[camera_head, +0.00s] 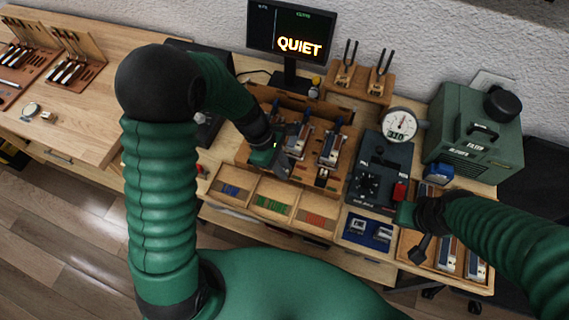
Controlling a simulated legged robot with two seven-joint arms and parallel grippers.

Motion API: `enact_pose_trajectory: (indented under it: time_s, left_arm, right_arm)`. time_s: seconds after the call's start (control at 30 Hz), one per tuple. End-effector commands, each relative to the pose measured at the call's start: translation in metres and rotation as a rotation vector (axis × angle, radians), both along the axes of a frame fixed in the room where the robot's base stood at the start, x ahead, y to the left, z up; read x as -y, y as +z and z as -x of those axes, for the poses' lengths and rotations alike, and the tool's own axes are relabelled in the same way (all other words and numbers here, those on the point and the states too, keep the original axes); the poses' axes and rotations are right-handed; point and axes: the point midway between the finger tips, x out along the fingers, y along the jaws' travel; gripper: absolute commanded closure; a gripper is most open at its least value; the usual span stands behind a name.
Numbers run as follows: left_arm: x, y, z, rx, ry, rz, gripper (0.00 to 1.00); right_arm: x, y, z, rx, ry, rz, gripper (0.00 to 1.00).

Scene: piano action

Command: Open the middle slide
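A wooden fixture (247,150) stands mid-bench with several upright metal-and-wood units that have blue tops. One unit (299,140) is near the middle, and another unit (332,148) is to its right. My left gripper (284,160) is at the left front of the fixture, close to the middle unit, and hides what stands behind it. I cannot tell whether it touches anything or how its fingers are set. No label shows which part is the middle slide. My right gripper (418,248) is low at the right, over a wooden tray (408,262); its fingers are too small to read.
Open bins (270,204) line the bench front. A black control box (378,170) with a red part and a round dial gauge (400,124) stand right of the fixture. A green filter machine (474,135) is at the far right. A monitor (290,32) reads QUIET.

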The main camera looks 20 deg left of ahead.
Motion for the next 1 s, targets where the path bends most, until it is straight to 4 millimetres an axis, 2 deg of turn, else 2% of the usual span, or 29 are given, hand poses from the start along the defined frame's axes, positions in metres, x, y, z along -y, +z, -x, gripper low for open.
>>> enact_pose_trajectory:
  time_s: [0.23,0.37,0.47,0.8,1.0]
  left_arm:
    - [0.0,0.0,0.0,0.001,0.0,0.0,0.78]
    - [-0.003,0.009,-0.002,0.003,0.0,0.0,0.78]
    - [-0.011,0.028,-0.002,0.006,0.001,-0.001,0.78]
    - [-0.05,0.119,-0.004,0.006,0.002,0.0,0.78]
    - [-0.063,0.149,-0.004,0.001,0.001,0.001,0.78]
  right_arm:
    - [0.0,-0.001,0.0,0.0,0.0,0.0,1.0]
    - [0.0,0.001,0.0,0.0,0.0,0.0,1.0]
    - [0.0,0.003,0.0,0.0,0.0,0.0,1.0]
    - [0.0,0.008,0.0,0.0,0.0,0.0,1.0]
    - [0.0,0.009,0.0,0.0,0.0,0.0,1.0]
